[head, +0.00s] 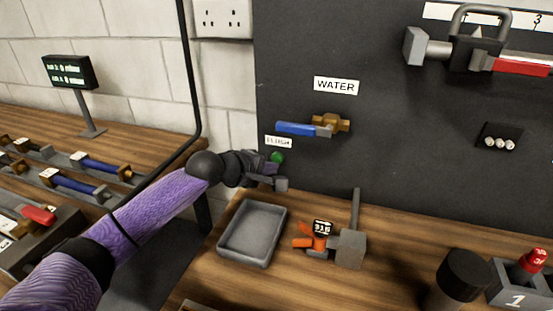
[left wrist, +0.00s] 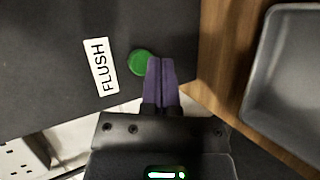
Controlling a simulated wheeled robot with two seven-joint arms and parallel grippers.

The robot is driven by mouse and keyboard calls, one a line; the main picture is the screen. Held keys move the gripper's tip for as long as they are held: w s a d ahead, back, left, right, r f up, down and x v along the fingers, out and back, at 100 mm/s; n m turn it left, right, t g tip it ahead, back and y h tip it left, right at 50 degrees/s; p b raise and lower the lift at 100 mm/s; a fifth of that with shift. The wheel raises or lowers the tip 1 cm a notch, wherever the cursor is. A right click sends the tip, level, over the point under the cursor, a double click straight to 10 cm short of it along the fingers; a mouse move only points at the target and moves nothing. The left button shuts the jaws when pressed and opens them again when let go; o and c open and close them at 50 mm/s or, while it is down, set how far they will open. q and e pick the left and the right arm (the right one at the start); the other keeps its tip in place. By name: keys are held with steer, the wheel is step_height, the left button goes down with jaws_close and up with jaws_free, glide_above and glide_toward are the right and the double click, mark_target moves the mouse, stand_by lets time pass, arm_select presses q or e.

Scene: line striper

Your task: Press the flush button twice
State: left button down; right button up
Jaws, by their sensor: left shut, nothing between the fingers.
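The green flush button (head: 277,157) sits on the dark panel just below the white FLUSH label (head: 278,142). In the left wrist view the round green button (left wrist: 141,62) shows beside the label (left wrist: 99,67), partly covered at its edge by my fingers. My left gripper (head: 281,177) is shut and empty, its tips at the button's lower side in the head view. In the left wrist view the closed fingertips (left wrist: 161,66) overlap the button's edge; I cannot tell whether they touch it. My right gripper is not in view.
A blue-handled water valve (head: 312,128) is above the button, under the WATER label (head: 336,86). A grey tray (head: 252,234) and an orange-handled tool (head: 314,243) are on the wooden bench below. A black hose (head: 190,75) hangs left of the panel.

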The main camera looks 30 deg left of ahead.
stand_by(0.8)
arm_select(q)
steer(key=shift+w+a, duration=0.1)
steer(key=shift+w, duration=0.25)
steer(key=shift+w+a, duration=0.15)
steer(key=shift+w, duration=0.3)
stand_by(0.4)
steer(key=shift+s+r+p, duration=0.15)
steer(key=shift+s+p, duration=0.4)
steer(key=shift+p, duration=0.5)
steer(key=shift+s+d+p, duration=0.25)
steer(key=shift+p, duration=0.05)
